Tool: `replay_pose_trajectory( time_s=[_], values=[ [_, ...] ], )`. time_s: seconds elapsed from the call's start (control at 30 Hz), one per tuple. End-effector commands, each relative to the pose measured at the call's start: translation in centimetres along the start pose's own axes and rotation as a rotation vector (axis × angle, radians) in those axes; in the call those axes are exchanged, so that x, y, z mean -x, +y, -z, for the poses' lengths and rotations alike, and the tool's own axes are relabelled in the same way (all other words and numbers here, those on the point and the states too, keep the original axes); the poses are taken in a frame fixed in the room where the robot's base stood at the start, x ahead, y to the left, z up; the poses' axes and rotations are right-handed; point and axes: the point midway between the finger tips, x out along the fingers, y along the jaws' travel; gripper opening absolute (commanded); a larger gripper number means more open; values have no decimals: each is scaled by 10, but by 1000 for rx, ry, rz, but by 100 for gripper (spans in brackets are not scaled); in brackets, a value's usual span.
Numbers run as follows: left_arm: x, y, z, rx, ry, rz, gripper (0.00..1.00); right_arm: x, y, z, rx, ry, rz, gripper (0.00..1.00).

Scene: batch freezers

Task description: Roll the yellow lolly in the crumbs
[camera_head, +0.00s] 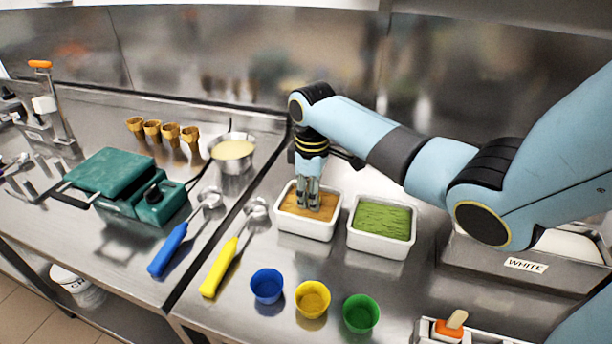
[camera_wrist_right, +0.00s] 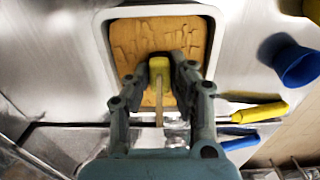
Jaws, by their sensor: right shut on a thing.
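The crumbs (camera_head: 325,203) are an orange-brown layer in a white rectangular tub (camera_head: 306,227). My right gripper (camera_head: 308,205) points down into this tub, its fingertips at the crumbs. In the right wrist view the yellow lolly (camera_wrist_right: 158,65) is between the fingers, with its pale stick (camera_wrist_right: 159,108) toward the wrist. The right gripper is shut on the lolly. The lolly is over or on the crumbs (camera_wrist_right: 150,35); contact is hard to tell. The crumb surface shows several dents and cracks. In the head view the fingers hide the lolly. My left gripper is not in view.
A white tub of green crumbs (camera_head: 382,218) stands close on the right. Blue (camera_head: 267,286), yellow (camera_head: 312,298) and green (camera_head: 361,313) cups stand in front. A blue-handled (camera_head: 168,250) and a yellow-handled scoop (camera_head: 219,268) lie left. An orange lolly (camera_head: 448,329) stands front right.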

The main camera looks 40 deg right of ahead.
Motion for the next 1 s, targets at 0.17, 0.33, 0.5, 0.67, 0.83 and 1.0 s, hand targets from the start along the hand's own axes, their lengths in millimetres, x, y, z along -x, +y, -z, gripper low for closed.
replay_pose_trajectory(
  time_s=[0.17,0.33,0.5,0.67,0.83,1.0],
  values=[
    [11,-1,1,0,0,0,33,2,0,-12,0,-1,-1,0],
    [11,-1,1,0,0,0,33,0,0,-12,0,0,0,0],
    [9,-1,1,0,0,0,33,-1,0,-4,0,1,1,0],
    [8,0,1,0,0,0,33,0,0,3,0,0,0,0],
    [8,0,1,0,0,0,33,0,0,3,0,0,0,0],
    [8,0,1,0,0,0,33,3,0,3,0,0,-1,0]
  ],
)
